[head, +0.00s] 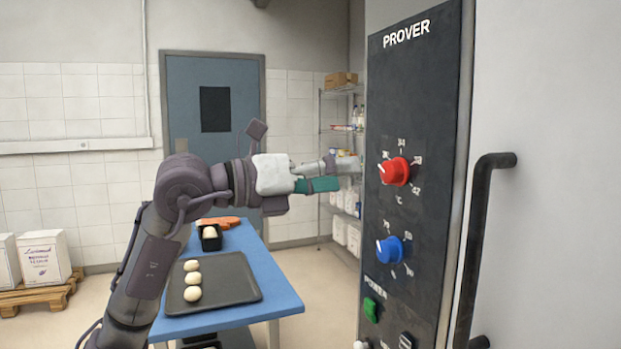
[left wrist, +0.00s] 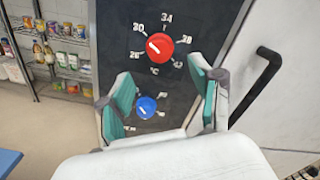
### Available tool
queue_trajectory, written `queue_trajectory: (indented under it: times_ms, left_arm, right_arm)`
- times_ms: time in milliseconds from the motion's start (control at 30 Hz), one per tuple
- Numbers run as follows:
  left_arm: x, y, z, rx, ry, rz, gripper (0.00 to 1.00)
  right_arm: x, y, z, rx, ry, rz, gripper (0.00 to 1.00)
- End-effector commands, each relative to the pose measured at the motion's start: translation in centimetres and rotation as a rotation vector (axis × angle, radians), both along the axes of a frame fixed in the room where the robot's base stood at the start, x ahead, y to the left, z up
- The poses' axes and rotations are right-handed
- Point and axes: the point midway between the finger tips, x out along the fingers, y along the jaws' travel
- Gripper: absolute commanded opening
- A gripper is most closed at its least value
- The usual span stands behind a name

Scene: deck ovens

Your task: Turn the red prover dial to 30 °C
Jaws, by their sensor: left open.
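The red dial (head: 396,171) is on the dark prover panel (head: 421,105), above a blue dial (head: 392,249). In the left wrist view the red dial (left wrist: 159,47) has a white pointer aimed left and slightly up, between the 26 and 30 marks. My left gripper (head: 335,175) is open and empty, to the left of the red dial and apart from it. In the left wrist view its teal-padded fingers (left wrist: 163,88) are spread, with the red dial beyond and above the gap and the blue dial (left wrist: 147,107) seen between them. My right gripper is not in view.
A black door handle (head: 483,240) sticks out right of the panel. A green power switch (head: 371,310) is low on the panel. A blue table (head: 278,290) holds a black tray (head: 232,275) with dough balls. A stocked shelf rack (head: 340,130) stands behind.

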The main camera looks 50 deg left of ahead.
Motion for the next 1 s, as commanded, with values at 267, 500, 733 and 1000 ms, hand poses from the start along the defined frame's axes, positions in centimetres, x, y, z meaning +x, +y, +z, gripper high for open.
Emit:
queue_trajectory:
  times_ms: [267,500,733,1000]
  left_arm:
    - [-3.2,1.3,0.0,-0.001,0.000,0.000,0.65]
    - [-3.9,1.6,-0.1,0.001,0.002,0.001,0.65]
    - [-3.8,1.6,-0.1,0.001,0.001,0.000,0.65]
    - [-3.7,1.5,-0.2,-0.002,0.000,-0.007,0.65]
  right_arm:
    - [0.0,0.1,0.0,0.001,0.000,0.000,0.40]
    - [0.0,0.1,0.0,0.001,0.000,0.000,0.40]
    - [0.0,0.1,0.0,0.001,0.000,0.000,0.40]
    - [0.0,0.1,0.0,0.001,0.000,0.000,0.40]
